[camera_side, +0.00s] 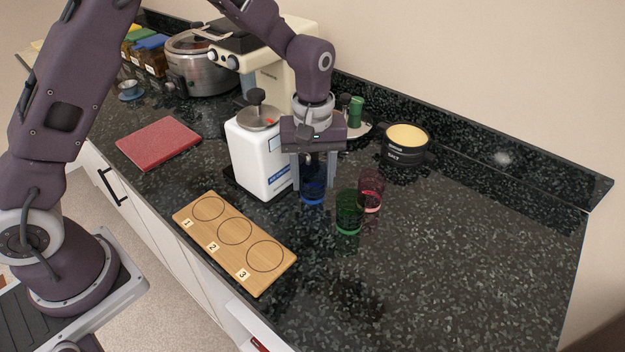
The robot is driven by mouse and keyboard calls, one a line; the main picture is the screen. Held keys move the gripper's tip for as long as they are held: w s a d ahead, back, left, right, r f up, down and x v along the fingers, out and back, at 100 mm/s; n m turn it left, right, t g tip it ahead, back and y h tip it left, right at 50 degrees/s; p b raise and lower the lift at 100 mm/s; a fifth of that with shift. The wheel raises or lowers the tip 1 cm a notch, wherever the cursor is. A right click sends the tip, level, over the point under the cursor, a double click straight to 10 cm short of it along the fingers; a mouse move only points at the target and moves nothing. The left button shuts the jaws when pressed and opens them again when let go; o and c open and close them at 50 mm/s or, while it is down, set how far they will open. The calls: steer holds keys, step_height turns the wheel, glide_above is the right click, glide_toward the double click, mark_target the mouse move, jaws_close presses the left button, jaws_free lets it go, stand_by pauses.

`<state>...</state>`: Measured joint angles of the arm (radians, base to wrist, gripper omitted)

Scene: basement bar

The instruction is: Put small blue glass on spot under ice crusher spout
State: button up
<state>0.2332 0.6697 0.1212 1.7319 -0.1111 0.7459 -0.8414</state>
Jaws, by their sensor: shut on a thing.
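My gripper (314,172) points down over the counter and is shut on the small blue glass (313,194). The glass is upright between the fingers. I cannot tell whether its base touches the counter. A white boxy appliance with a metal lid and black knob, seemingly the ice crusher (258,158), stands just left of the gripper. A black base edge shows at its lower left. Its spout and the spot under it cannot be made out from this side. A green glass (349,212) and a red glass (370,188) stand right of the blue glass.
A wooden board (262,275) with three numbered circles lies in front, empty. A cream coffee machine (302,80) stands behind. A black pot (404,146) is at the back right. The right side of the counter (470,260) is clear.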

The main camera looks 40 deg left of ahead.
steer(key=shift+s+f, duration=0.1)
steer(key=shift+f, duration=0.5)
steer(key=o, duration=1.5)
steer(key=shift+f, duration=0.1)
steer(key=shift+c, duration=0.2)
step_height(320, 180, up, 11)
steer(key=s+a+r+m+t, duration=0.2)
steer(key=s+a+r+m, duration=0.15)
steer(key=s+r, duration=0.65)
steer(key=s+a+m+t, duration=0.3)
steer(key=s+m, duration=0.2)
steer(key=s, duration=1.1)
steer(key=shift+f+t, duration=0.3)
steer(key=shift+f, duration=0.1)
